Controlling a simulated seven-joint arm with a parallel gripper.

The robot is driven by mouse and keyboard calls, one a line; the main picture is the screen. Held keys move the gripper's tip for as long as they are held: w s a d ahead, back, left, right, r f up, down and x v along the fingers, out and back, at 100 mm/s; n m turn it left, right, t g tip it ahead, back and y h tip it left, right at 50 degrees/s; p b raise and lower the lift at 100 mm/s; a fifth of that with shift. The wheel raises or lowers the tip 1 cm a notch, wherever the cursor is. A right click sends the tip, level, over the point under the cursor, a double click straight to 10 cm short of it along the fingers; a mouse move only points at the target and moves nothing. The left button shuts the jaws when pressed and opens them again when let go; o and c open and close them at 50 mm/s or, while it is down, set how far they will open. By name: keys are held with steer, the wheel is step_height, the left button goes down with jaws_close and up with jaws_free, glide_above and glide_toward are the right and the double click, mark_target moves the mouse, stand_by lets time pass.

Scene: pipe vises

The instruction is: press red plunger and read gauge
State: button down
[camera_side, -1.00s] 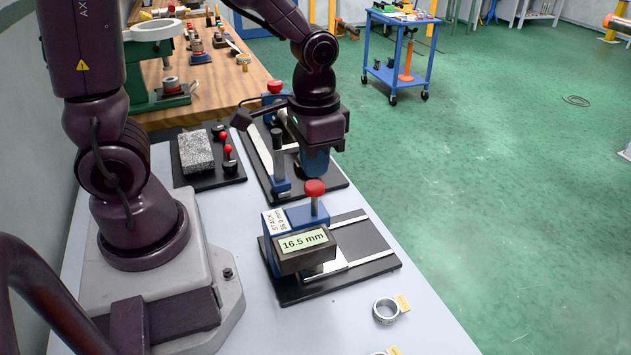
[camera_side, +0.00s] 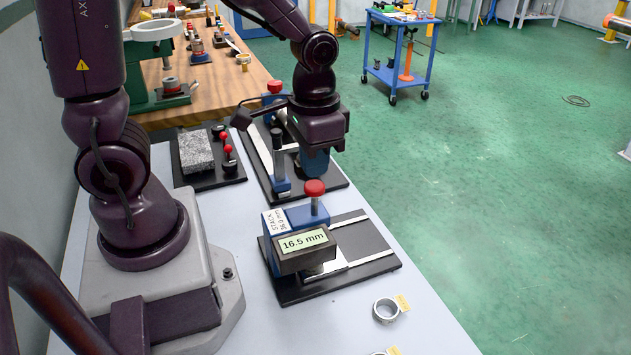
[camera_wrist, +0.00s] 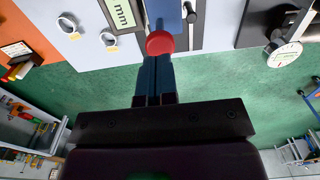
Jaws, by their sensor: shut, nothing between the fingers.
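The red plunger (camera_side: 314,188) is a round knob on a post on top of the blue gauge body (camera_side: 292,217). The gauge display (camera_side: 303,243) reads 16.5 mm. A label on the body (camera_side: 276,222) reads STACK and what looks like 36.0 mm. My gripper (camera_side: 315,170) is shut and empty, pointing down behind the plunger in the side view. In the wrist view, my shut fingers (camera_wrist: 155,85) lie just below the red knob (camera_wrist: 160,43) in the picture. The display (camera_wrist: 122,13) is partly cut off in the wrist view.
A second black-based fixture (camera_side: 283,160) stands behind the gauge, partly under my gripper. A granite block (camera_side: 196,152) and red-knobbed levers sit on a black plate to the left. A metal ring (camera_side: 386,310) lies at the front right. The table's right edge drops to green floor.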

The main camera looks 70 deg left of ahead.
mark_target(315, 185)
steer(key=shift+f, duration=0.1)
stand_by(0.3)
steer(key=shift+f, duration=1.8)
steer(key=shift+r, duration=0.15)
step_height(315, 185, up, 10)
stand_by(0.6)
steer(key=s+r+t, duration=0.5)
steer(key=s+r, duration=0.1)
steer(key=r, duration=0.1)
steer(key=shift+s+t, duration=0.25)
steer(key=shift+t, duration=0.05)
